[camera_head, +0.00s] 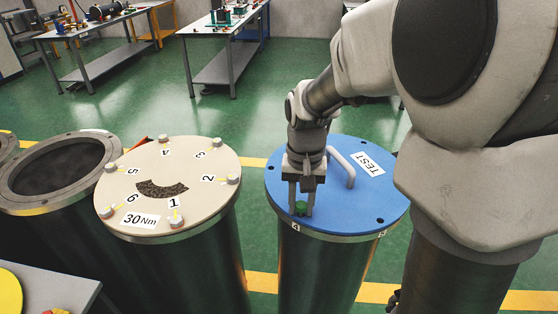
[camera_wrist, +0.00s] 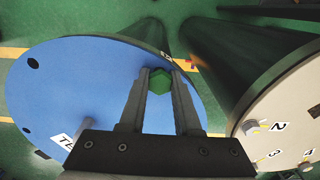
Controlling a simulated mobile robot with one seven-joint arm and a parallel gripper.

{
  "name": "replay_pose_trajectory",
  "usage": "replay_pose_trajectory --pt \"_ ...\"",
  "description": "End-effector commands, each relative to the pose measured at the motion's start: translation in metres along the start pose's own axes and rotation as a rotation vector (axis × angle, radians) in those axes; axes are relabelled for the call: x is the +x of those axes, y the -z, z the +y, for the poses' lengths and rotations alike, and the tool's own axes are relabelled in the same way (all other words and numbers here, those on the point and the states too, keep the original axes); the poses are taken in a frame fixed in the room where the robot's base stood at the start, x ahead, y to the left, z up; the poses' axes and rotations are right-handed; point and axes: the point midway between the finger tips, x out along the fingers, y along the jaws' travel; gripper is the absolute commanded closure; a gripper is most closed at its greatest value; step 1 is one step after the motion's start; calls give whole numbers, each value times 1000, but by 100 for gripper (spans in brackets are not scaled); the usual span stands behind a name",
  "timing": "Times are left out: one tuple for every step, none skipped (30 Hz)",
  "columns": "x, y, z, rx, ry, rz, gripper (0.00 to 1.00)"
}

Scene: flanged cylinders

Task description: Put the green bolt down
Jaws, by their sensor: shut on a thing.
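My gripper (camera_head: 301,207) is shut on the green bolt (camera_head: 301,208) at the front left edge of the blue lid marked TEST (camera_head: 312,176). In the wrist view the green hexagonal bolt head (camera_wrist: 159,82) sits between the two fingers (camera_wrist: 160,85), over the rim of the blue lid (camera_wrist: 75,80). The bolt's shank is hidden, so I cannot tell whether it is in a hole. The blue lid lies on a dark cylinder and has several small dark holes near its rim and a grey handle (camera_head: 340,168).
To the left stands a cylinder with a beige lid (camera_head: 190,170) marked 30 Nm, with numbered bolts round its rim. An open cylinder (camera_head: 60,170) is farther left. A grey table corner (camera_head: 60,290) is at the front left. Workbenches (camera_head: 215,30) stand at the back.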

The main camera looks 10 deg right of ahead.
Motion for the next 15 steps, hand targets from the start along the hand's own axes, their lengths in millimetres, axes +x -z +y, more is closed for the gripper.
replay_pose_trajectory --pt "3 0 0 0 0 -1 100" --pt "4 0 0 0 0 -1 100" --pt "4 0 0 0 0 -1 100" --pt "4 -1 0 0 0 -1 100" --pt "4 -1 0 0 -1 -2 100" --pt "4 -1 0 0 -1 -3 100" --pt "5 -1 0 0 -1 -3 100" --pt "5 -1 1 0 -1 -4 100" --pt "6 -1 1 0 -1 -4 100" --pt "8 -2 1 0 -2 -5 100" --pt "9 -2 1 0 -2 -5 100" --pt "11 -2 1 0 -2 -6 100" --pt "12 -2 1 0 -2 -7 100" --pt "14 -2 1 0 -3 -8 100" --pt "15 -2 1 0 -3 -9 100"
